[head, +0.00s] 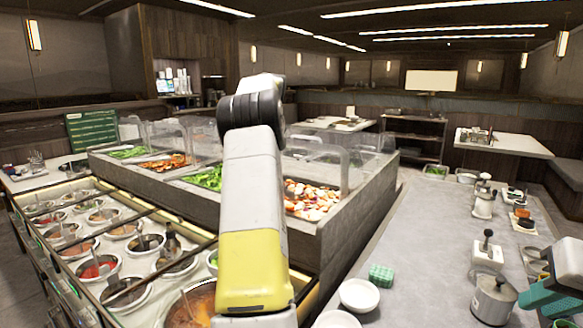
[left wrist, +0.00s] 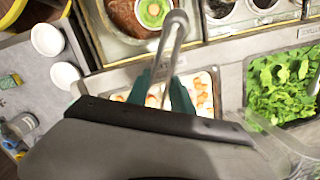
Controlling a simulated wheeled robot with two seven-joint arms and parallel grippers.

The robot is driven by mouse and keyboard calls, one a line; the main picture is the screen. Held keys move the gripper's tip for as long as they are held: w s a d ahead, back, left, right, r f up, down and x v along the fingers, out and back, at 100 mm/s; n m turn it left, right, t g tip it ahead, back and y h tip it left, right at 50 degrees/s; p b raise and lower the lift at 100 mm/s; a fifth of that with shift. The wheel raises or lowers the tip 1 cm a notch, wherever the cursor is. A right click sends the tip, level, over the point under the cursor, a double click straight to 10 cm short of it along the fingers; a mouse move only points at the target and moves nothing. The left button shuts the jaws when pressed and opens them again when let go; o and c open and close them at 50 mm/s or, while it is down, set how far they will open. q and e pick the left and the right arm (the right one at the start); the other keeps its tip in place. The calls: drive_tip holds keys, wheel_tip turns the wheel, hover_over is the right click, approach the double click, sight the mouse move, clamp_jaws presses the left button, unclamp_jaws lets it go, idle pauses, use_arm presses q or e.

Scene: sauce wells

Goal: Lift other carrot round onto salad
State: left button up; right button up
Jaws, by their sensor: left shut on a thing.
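My left gripper (left wrist: 168,98) has teal fingers shut on a shiny metal utensil (left wrist: 172,42), probably tongs. They are over a tray of pale and orange pieces (left wrist: 205,88), partly hidden by the fingers. Single carrot rounds cannot be told apart. Leafy green salad (left wrist: 285,82) fills the bin to the right. In the head view, the grey and yellow arm hides the left gripper; a bin of pale and orange-red pieces (head: 312,203) is right of it and greens (head: 205,178) are left. My right gripper (head: 549,293), teal, is at the lower right edge, its jaw gap unclear.
White bowls (head: 359,294) and a green checkered block (head: 381,275) stand on the grey counter (head: 415,235). Metal canisters (head: 493,300) are at right. Clear guards (head: 325,160) rise around the bins. Sauce wells with utensils (head: 95,265) fill the left front.

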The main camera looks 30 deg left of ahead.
use_arm(q)
drive_tip(key=shift+f, duration=0.15)
idle(0.5)
drive_tip(key=shift+f, duration=0.75)
drive_tip(key=shift+f, duration=0.1)
drive_tip(key=shift+f, duration=0.6)
drive_tip(key=shift+o, duration=0.2)
clamp_jaws()
drive_tip(key=shift+c, duration=0.2)
unclamp_jaws()
drive_tip(key=shift+r, duration=0.1)
